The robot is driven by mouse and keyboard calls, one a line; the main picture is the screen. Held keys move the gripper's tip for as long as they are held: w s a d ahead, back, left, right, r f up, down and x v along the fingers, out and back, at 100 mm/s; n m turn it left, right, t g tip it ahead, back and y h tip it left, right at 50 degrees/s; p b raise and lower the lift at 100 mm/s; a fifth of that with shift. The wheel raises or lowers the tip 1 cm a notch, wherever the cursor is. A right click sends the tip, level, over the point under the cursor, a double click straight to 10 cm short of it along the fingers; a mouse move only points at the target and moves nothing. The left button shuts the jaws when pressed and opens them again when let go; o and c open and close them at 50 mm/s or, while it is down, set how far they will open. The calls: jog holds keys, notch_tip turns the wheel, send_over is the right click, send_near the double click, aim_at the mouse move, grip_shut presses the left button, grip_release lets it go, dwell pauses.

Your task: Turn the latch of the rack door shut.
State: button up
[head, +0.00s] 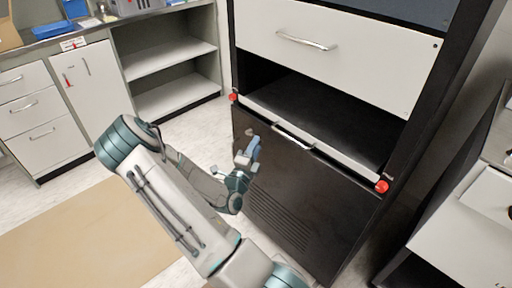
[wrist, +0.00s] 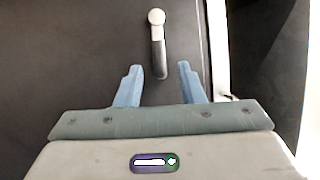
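The rack door is the dark lower panel (head: 300,205) of the black rack, with a slotted grille, and it looks closed in the head view. In the wrist view the latch (wrist: 157,42) has a pale round pivot at the top and a dark grip pointing down the picture, across the dark door surface (wrist: 75,50). My gripper (wrist: 160,68) is open, with its blue fingers on either side of the latch's lower end and a gap on both sides. In the head view my gripper (head: 251,151) is at the door's upper left; it mostly hides the latch there.
Above the door is an open bay with a pale front bar (head: 330,155) and red knobs (head: 382,186) at its ends. A white drawer (head: 340,50) is higher up. Cabinets (head: 95,75) stand at left, and a white unit (head: 465,225) at right. Floor at left is clear.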

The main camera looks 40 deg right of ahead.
jog(key=shift+w+d+r, duration=0.1)
jog(key=shift+w+d, duration=0.1)
jog(key=shift+d, duration=0.15)
jog(key=shift+c, duration=0.3)
grip_shut()
jog(key=w+f+m+g+h+b, duration=0.2)
jog(key=m+g, duration=0.4)
jog(key=m, duration=0.6)
jog(key=w+f+m+g+h+b, duration=0.2)
jog(key=m+g, duration=0.4)
jog(key=m, duration=0.7)
jog(key=shift+w+a+f+b, duration=0.35)
jog(key=shift+w+f, duration=0.45)
jog(key=shift+w, duration=0.55)
